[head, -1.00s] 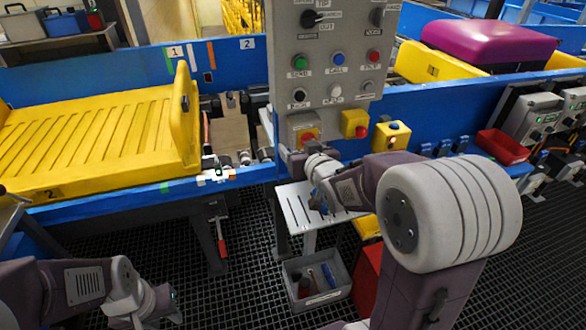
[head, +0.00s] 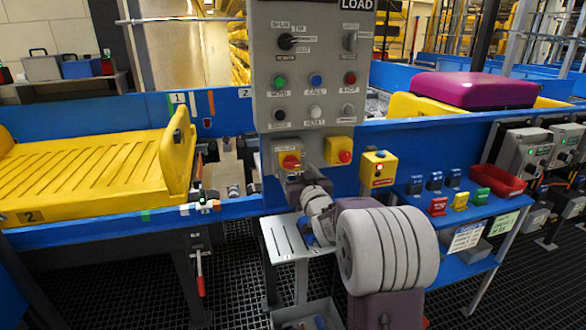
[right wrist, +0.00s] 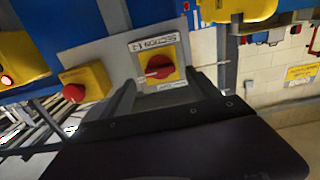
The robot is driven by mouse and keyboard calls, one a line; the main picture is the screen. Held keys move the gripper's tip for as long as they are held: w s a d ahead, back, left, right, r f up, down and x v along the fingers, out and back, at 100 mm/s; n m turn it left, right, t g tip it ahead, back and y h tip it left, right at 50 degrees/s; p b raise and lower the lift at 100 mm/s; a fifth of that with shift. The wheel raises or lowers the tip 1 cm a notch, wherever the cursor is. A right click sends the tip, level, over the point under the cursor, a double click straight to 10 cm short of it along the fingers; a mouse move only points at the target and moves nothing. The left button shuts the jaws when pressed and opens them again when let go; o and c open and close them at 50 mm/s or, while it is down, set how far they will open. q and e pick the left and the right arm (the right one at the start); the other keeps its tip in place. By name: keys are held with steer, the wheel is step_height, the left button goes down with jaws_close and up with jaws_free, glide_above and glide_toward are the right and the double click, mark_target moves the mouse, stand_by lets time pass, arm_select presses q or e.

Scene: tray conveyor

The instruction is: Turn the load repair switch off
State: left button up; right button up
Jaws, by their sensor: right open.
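The load repair switch appears as a red rotary knob on a yellow plate (head: 289,160), on a grey box under the LOAD control panel (head: 312,88). My right gripper (head: 293,182) is open just below and in front of the switch. In the right wrist view its two dark fingers (right wrist: 162,84) stand on either side of the switch, with the knob between and beyond them. Contact cannot be told. My left gripper is not in view.
A red push button on a yellow box (head: 339,150) sits right beside the switch, and another yellow box (head: 378,168) is further right. A grey slotted shelf (head: 286,240) is below the gripper. A yellow tray (head: 90,170) lies on the conveyor at left.

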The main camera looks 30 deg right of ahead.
mark_target(293, 165)
steer(key=shift+x, duration=2)
steer(key=c, duration=1.4)
steer(key=shift+o, duration=0.2)
